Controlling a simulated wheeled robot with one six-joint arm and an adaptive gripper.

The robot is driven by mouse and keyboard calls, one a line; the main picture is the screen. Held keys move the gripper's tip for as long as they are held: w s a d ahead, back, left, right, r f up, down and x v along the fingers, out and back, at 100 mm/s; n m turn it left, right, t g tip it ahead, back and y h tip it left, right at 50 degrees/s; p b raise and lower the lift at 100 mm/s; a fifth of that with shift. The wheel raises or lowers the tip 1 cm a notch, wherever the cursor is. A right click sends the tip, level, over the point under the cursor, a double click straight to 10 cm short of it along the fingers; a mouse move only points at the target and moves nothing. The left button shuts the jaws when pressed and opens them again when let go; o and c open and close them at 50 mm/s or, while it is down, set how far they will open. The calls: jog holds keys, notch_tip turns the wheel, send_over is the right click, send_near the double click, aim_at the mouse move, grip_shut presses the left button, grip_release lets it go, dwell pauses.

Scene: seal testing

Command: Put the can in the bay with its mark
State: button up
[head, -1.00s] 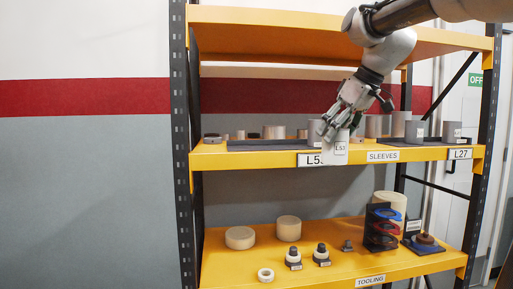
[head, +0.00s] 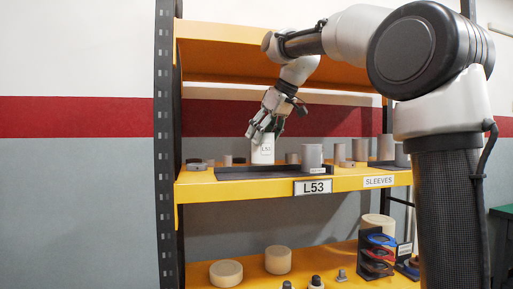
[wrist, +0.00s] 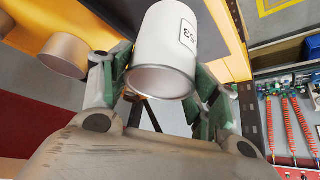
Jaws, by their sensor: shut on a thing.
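A white can (head: 262,152) with an L53 mark is upright in my gripper (head: 262,134) in the head view. My gripper is shut on its upper part, with fingers on both sides. The wrist view shows the can (wrist: 163,45) between the green-padded fingers (wrist: 162,85). The can is over the left part of a dark tray (head: 230,174) on the middle shelf. Whether its base touches the tray is unclear. An L53 plate (head: 313,187) is on the shelf's front edge, right of the can. A grey cylinder (head: 312,157) stands behind that plate.
Several grey and tan cylinders stand on the middle shelf, including one (head: 360,149) at the right. A SLEEVES plate (head: 378,181) is on its edge. The orange upper shelf (head: 220,50) is above my gripper. A dark post (head: 163,140) bounds the left. Tan discs stand below.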

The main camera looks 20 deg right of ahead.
jog(key=shift+w+a, duration=0.35)
jog(key=shift+w, duration=0.2)
jog(key=shift+w+a, duration=0.3)
jog(key=shift+w, duration=0.2)
jog(key=shift+f, duration=1.7)
jog(key=shift+f, duration=0.1)
jog(key=o, duration=1.2)
